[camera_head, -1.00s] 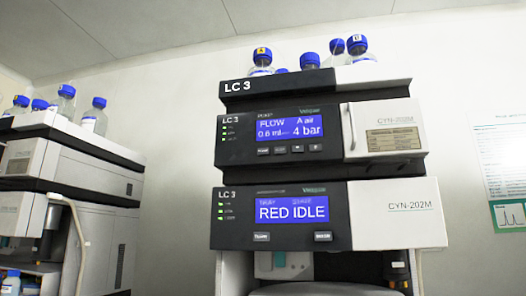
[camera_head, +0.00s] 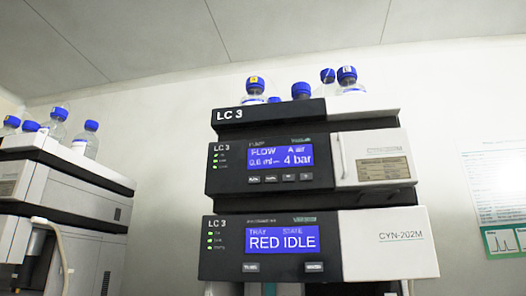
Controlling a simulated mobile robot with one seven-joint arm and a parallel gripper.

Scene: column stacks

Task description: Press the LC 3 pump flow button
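The LC 3 stack stands in the middle of the head view. Its pump module (camera_head: 226,178) is the upper unit, with a blue screen (camera_head: 280,156) reading FLOW 0.6 ml, A air, 4 bar. A row of small dark buttons (camera_head: 279,178) sits just under that screen. The leftmost button (camera_head: 254,179) lies below the word FLOW; its label is too small to read surely. My gripper is not in view.
Below the pump is an LC 3 module (camera_head: 378,245) with a screen reading RED IDLE. Blue-capped bottles (camera_head: 347,80) stand on top of the stack. Another instrument stack (camera_head: 60,190) stands at the left. A poster (camera_head: 495,195) hangs on the right wall.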

